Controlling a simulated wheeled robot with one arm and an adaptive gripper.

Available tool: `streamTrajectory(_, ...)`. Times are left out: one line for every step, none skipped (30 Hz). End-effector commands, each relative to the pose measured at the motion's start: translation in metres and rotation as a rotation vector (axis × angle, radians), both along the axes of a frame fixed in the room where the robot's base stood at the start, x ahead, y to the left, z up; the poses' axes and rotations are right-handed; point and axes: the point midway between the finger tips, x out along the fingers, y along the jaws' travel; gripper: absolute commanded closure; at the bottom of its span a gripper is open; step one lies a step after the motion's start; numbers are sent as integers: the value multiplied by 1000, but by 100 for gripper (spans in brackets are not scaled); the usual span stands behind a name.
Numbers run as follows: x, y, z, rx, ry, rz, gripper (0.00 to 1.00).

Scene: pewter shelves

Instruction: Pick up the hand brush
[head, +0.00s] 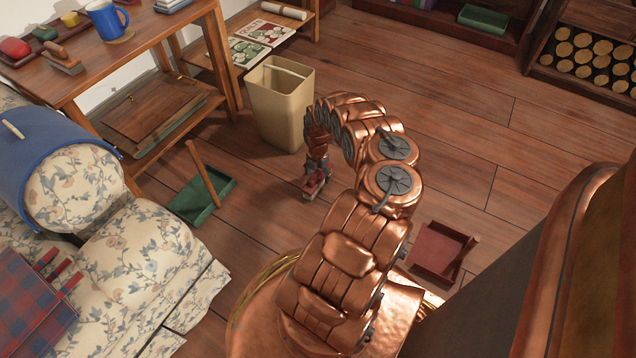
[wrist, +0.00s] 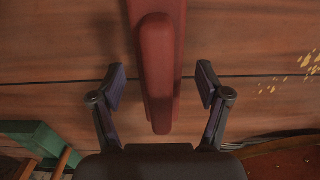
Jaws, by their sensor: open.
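The hand brush (wrist: 160,80) shows in the wrist view as a long reddish-brown piece with a raised, rounded handle, running from the top edge down between my fingers. My gripper (wrist: 162,72) is open, with one dark finger on each side of the handle and a visible gap on both sides. In the head view my gripper (head: 316,172) points down close to the floor, and a small red part of the brush (head: 313,188) shows just below it. The arm and gripper hide most of the brush there.
A green dustpan (head: 216,190) with an upright wooden handle lies left of the gripper. A beige bin (head: 279,105) stands behind it. A dark red tray-like pan (head: 436,252) lies to the right. A wooden-handled brush (head: 62,60) is on the table.

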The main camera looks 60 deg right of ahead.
Motion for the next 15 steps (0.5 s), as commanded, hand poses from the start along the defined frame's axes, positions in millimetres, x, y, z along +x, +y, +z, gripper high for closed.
streamTrajectory(0,0,-6,-1,0,0,24)
streamTrajectory(0,-1,-7,-1,0,0,24)
streamTrajectory(0,-1,-7,-1,0,-1,24)
streamTrajectory(0,-1,-7,-1,0,-1,24)
streamTrajectory(0,-1,-7,-2,0,-1,24)
streamTrajectory(0,-1,-6,-2,0,-1,24)
streamTrajectory(0,-1,-6,-2,0,-1,24)
streamTrajectory(0,-1,-6,-2,0,-1,24)
streamTrajectory(0,-1,-6,-1,0,-1,25)
streamTrajectory(0,0,-6,-1,0,-1,28)
streamTrajectory(0,0,-6,-1,0,-1,31)
streamTrajectory(0,0,-6,-1,0,-1,35)
streamTrajectory(0,0,-6,-1,0,-1,39)
streamTrajectory(0,0,-6,-1,0,-1,42)
streamTrajectory(0,0,-6,-1,0,-1,46)
